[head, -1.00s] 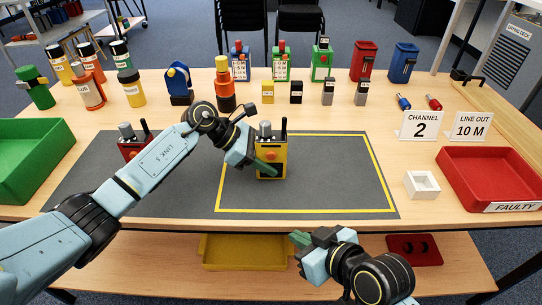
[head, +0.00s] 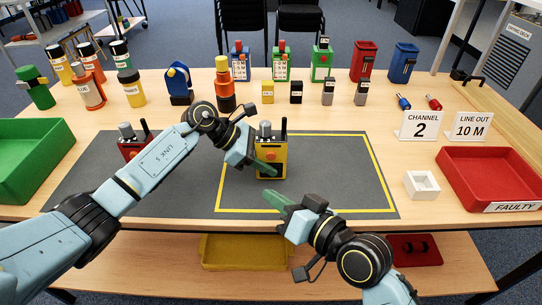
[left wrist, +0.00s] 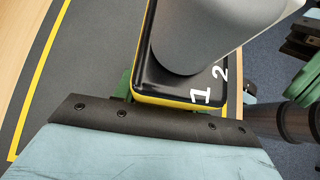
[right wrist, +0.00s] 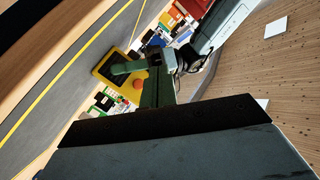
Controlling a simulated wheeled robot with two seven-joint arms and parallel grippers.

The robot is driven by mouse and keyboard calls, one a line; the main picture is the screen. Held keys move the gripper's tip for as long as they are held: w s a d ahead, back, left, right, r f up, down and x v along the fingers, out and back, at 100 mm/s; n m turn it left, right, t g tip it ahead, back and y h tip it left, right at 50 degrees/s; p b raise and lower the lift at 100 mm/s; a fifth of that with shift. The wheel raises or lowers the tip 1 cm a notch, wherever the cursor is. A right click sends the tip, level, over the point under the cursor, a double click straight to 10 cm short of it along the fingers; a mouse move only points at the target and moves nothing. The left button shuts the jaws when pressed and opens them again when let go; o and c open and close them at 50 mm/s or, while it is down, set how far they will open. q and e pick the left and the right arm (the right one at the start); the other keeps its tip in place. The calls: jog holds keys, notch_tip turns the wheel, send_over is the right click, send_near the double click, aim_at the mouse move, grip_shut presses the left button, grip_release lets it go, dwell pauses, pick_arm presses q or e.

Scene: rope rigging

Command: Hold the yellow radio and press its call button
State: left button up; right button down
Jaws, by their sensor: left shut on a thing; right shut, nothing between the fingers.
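The yellow radio (head: 271,158) stands upright on the dark mat inside the yellow outline. It has a black top with a grey knob and an antenna, and an orange-red button on its front. My left gripper (head: 264,167) is shut on the radio from its left side. The radio's black top with "1" and "2" and its knob fill the left wrist view (left wrist: 185,95). My right gripper (head: 273,199) is shut and empty, in front of and below the radio, apart from it. In the right wrist view the radio (right wrist: 113,80) and its orange button (right wrist: 137,84) show beyond the fingers.
A red radio (head: 131,148) stands left, behind my left arm. A green bin (head: 30,160), a red "FAULTY" tray (head: 490,205) and a white square holder (head: 421,185) lie at the sides. Bottles, chargers and small blocks line the back. The mat right of the radio is clear.

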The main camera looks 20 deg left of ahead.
send_near(261, 155)
jog(key=shift+w+a+f, duration=0.15)
jog(key=shift+a, duration=0.5)
jog(key=shift+w+a+f, duration=0.15)
jog(key=shift+a, duration=0.5)
jog(key=shift+w+a+f, duration=0.1)
jog(key=shift+w+a, duration=0.05)
jog(key=shift+a, duration=0.55)
jog(key=shift+w, duration=0.1)
dwell(0.4)
jog(key=shift+w+a, duration=0.1)
jog(key=shift+w, duration=0.2)
jog(key=shift+w+a, duration=0.15)
jog(key=shift+w, duration=0.25)
dwell(0.6)
jog(key=shift+s+d, duration=0.25)
jog(key=shift+s, duration=0.6)
jog(key=shift+s+d, duration=0.25)
jog(key=shift+s, duration=0.55)
jog(key=shift+s+d, duration=0.25)
jog(key=shift+s, duration=0.55)
jog(key=shift+s+d, duration=0.25)
jog(key=shift+s, duration=0.55)
